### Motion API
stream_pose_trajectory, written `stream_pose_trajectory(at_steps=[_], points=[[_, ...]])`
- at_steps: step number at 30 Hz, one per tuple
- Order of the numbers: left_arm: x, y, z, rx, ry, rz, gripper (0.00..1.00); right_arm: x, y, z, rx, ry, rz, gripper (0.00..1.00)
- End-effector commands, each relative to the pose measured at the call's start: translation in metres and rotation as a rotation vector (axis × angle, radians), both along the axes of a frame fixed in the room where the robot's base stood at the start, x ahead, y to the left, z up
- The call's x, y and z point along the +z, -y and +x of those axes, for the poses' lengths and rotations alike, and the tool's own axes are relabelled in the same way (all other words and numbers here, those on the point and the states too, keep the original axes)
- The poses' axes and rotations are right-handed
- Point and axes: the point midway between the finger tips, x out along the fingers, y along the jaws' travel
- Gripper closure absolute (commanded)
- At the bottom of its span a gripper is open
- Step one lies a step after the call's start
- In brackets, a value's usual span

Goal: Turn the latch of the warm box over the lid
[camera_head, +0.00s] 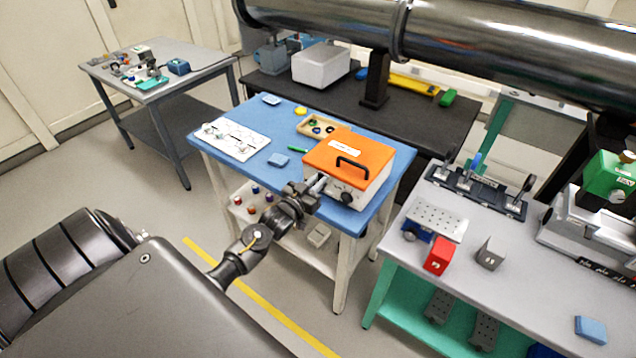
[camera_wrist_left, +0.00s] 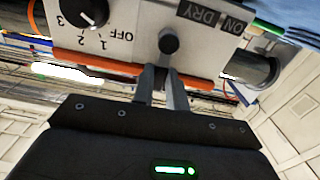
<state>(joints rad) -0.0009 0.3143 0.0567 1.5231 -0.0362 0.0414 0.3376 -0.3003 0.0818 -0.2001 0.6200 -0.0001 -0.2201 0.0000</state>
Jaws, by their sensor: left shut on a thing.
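The warm box (camera_head: 338,181) is white with an orange lid (camera_head: 352,152) and a black handle, and stands on the blue-topped table. The lid lies flat on the box. My left gripper (camera_head: 318,184) is at the front of the box, left of its black dial (camera_head: 347,197). In the left wrist view the box front appears upside down, with the dial (camera_wrist_left: 89,10), a black round knob (camera_wrist_left: 168,42) and the orange lid edge (camera_wrist_left: 95,68). My left fingers (camera_wrist_left: 166,88) are shut on the latch just beside that knob; they mostly hide it. My right gripper is not in view.
A grey bench (camera_head: 455,265) with a red block (camera_head: 438,256) stands close on the right. A steel pipe (camera_head: 480,32) crosses above the back.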

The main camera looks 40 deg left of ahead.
Motion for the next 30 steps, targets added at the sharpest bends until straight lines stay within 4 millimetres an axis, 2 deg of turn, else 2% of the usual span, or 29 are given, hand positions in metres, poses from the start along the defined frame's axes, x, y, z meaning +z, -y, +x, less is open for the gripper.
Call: stream_pose_trajectory(at_steps=[1, 6, 14, 17, 20, 30], points=[[0.002, -0.001, 0.001, 0.001, 0.004, 0.000, 0.84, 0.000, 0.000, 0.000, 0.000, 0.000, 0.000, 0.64], [0.001, -0.001, 0.000, 0.001, 0.003, 0.000, 0.64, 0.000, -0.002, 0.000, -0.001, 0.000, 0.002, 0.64], [0.000, 0.000, -0.001, 0.001, 0.001, -0.001, 0.64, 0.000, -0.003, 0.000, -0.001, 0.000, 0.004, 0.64], [-0.001, 0.000, -0.007, 0.001, 0.000, -0.001, 0.64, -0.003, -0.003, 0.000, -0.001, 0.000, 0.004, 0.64], [-0.003, 0.000, -0.021, 0.000, -0.001, -0.001, 0.64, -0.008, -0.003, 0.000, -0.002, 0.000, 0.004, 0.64], [-0.002, 0.002, -0.086, 0.000, 0.001, 0.000, 0.64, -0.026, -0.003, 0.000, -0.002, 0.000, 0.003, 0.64]])
